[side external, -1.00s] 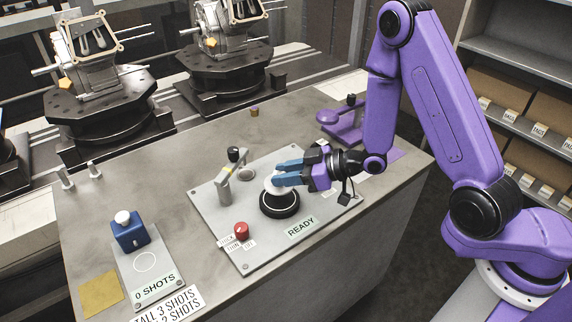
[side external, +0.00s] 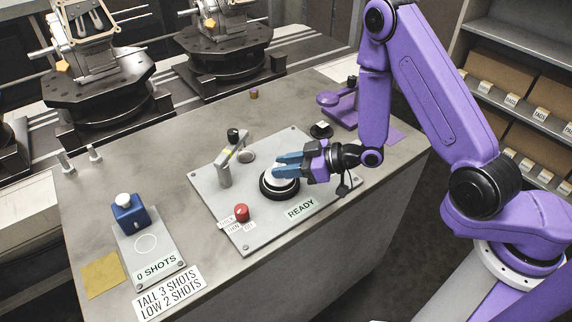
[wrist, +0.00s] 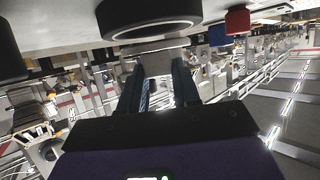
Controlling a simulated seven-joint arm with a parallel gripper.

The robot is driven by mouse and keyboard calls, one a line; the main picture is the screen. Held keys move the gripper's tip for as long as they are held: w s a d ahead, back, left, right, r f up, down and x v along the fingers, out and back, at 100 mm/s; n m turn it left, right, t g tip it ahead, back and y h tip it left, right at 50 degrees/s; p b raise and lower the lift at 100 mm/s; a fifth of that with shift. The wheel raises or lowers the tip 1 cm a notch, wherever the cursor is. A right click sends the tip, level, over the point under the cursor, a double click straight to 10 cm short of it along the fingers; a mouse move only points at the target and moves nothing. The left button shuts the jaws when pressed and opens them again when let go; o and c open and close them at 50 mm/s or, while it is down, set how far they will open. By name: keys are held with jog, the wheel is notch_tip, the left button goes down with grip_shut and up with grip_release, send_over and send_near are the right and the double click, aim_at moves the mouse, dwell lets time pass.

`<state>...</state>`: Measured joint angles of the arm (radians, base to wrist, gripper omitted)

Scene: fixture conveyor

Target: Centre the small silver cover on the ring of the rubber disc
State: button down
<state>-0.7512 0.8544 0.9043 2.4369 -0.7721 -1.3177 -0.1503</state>
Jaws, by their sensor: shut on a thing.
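The rubber disc (side external: 281,194) is a round black pad with a pale centre, on the grey plate. My gripper (side external: 277,166) has blue fingers and is shut on the small silver cover (side external: 270,176), just above or at the disc's middle. In the wrist view my gripper (wrist: 160,85) holds the grey cover (wrist: 160,62) between its fingertips, close to the rubber disc (wrist: 150,28). The fingers partly hide the cover and ring in the side view, so I cannot tell whether the cover touches the ring or is centred.
A clamp post (side external: 225,170) with a black knob stands left of the disc. A red button (side external: 242,212) is in front of it. A small black round part (side external: 321,130) and a purple stand (side external: 340,118) are behind. A blue block (side external: 130,215) is at far left.

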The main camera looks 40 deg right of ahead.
jog(key=shift+f, duration=0.6)
dwell(0.3)
jog(key=c, duration=0.7)
grip_release()
jog(key=shift+c, duration=0.2)
jog(key=v, duration=1.7)
